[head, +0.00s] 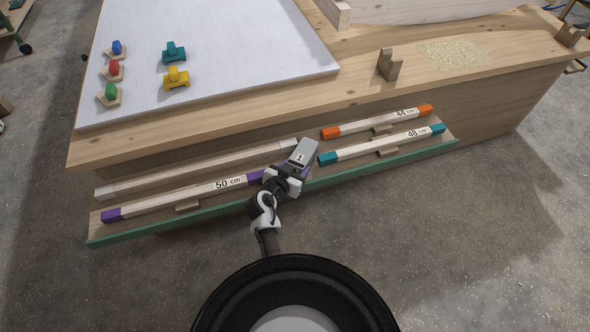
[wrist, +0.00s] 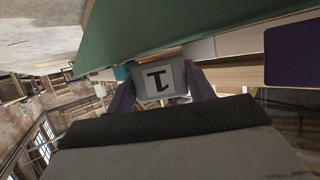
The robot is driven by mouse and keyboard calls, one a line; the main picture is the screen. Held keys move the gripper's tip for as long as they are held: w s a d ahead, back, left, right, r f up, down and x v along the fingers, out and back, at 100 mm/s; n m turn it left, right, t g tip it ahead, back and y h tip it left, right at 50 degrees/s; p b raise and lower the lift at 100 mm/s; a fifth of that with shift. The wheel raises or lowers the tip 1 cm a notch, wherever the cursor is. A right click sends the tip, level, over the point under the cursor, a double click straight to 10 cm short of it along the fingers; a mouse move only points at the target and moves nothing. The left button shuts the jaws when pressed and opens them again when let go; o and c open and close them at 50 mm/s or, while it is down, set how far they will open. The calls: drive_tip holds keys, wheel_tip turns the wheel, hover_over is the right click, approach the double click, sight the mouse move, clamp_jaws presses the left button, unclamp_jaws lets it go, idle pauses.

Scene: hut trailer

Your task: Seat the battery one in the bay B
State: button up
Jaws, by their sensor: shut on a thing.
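The battery one, a grey block with a white label marked 1 (head: 303,153), is held up in front of the wooden bench's lower shelf. It also shows in the wrist view (wrist: 160,84), between the two fingers. My gripper (head: 291,171) is shut on it. In the head view the battery tilts up and to the right. Its lower end is hidden by the gripper. I cannot make out bay B in either view.
The green-edged shelf (head: 225,212) carries labelled bars: a purple-ended 50 cm bar (head: 185,198), an orange-ended 44 cm bar (head: 377,121) and a teal-ended 48 cm bar (head: 381,145). A white board (head: 235,50) with small coloured pieces lies on the bench top. Speckled floor (head: 470,240) is clear at right.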

drive_tip(key=shift+f, duration=0.65)
drive_tip(key=shift+f, duration=0.2)
drive_tip(key=o, duration=1.1)
drive_tip(key=shift+o, duration=0.2)
drive_tip(key=shift+r, duration=0.15)
